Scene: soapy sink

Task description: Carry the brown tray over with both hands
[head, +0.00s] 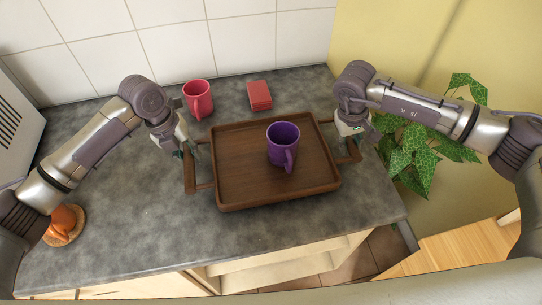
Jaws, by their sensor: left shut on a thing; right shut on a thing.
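The brown wooden tray (240,185) shows in the head view, at the middle of the grey counter. A purple mug (283,146) stands upright on it, right of the tray's centre. My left gripper (189,153) is at the tray's left handle and is shut on it. My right gripper (349,138) is at the tray's right handle and is shut on it. The fingertips are small and partly hidden at both handles. I cannot tell whether the tray rests on the counter or is slightly above it.
A red mug (198,100) and a red box (259,95) stand behind the tray near the tiled wall. A leafy plant (415,145) is at the right. The counter (140,235) is clear at front left.

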